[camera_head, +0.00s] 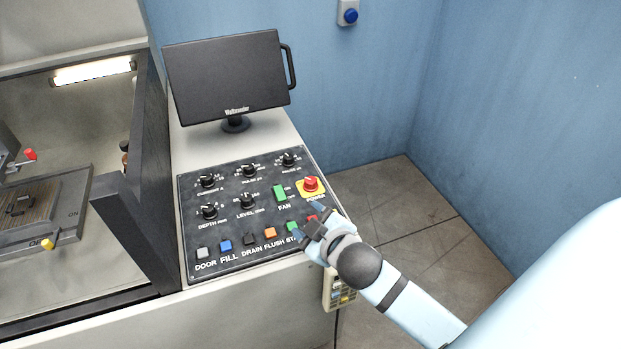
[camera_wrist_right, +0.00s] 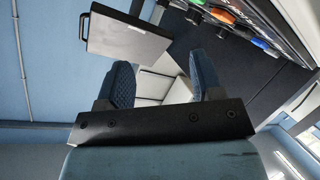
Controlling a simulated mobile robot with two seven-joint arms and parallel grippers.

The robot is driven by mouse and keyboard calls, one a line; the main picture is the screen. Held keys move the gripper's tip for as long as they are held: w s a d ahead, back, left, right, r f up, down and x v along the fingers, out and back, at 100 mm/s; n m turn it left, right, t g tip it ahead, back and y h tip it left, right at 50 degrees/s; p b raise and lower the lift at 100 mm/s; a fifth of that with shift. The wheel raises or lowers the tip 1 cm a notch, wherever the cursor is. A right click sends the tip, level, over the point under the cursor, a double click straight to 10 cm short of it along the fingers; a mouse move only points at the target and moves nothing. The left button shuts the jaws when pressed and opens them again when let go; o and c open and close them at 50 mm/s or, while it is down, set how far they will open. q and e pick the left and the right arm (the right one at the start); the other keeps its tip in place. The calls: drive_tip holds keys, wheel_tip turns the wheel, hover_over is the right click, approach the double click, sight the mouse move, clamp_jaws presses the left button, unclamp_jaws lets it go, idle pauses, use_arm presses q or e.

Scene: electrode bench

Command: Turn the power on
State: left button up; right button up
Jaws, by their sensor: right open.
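The red power knob (camera_head: 311,184) sits on a yellow plate at the right edge of the black control panel (camera_head: 225,185). The word POWER is printed below it. My right gripper (camera_head: 313,222) is just below the knob in the head view, over the panel's lower right corner, and partly covers the buttons there. Its two fingers are apart with nothing between them, as the right wrist view (camera_wrist_right: 162,75) also shows. The knob cannot be made out in the right wrist view. My left gripper is not in view.
A green fan switch (camera_head: 280,193) is left of the knob. Several black dials and a row of coloured buttons fill the panel. A dark monitor (camera_head: 228,78) stands behind it. A keypad pendant (camera_head: 338,290) hangs at the front. Open floor (camera_head: 400,200) lies to the right.

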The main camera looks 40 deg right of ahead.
drive_tip(key=w+a+r+n+t+y, duration=0.3)
drive_tip(key=w+r+n+y, duration=0.15)
drive_tip(key=r+n, duration=0.2)
drive_tip(key=w+a+r+n+t+y, duration=0.3)
drive_tip(key=r+n+y, duration=0.3)
drive_tip(key=n, duration=0.1)
drive_tip(key=a+r+n+g+y, duration=0.2)
drive_tip(key=a+n+g+y, duration=0.1)
drive_tip(key=n+y, duration=0.3)
drive_tip(key=n+g+h+b, duration=0.1)
drive_tip(key=n+g+h, duration=1.55)
drive_tip(key=n, duration=0.45)
hover_over(311, 180)
wheel_tip(311, 180, down, 6)
drive_tip(key=shift+g+y, duration=0.35)
drive_tip(key=shift+y, duration=0.05)
wheel_tip(311, 180, down, 14)
drive_tip(key=shift+r+p, duration=0.2)
drive_tip(key=shift+p, duration=0.45)
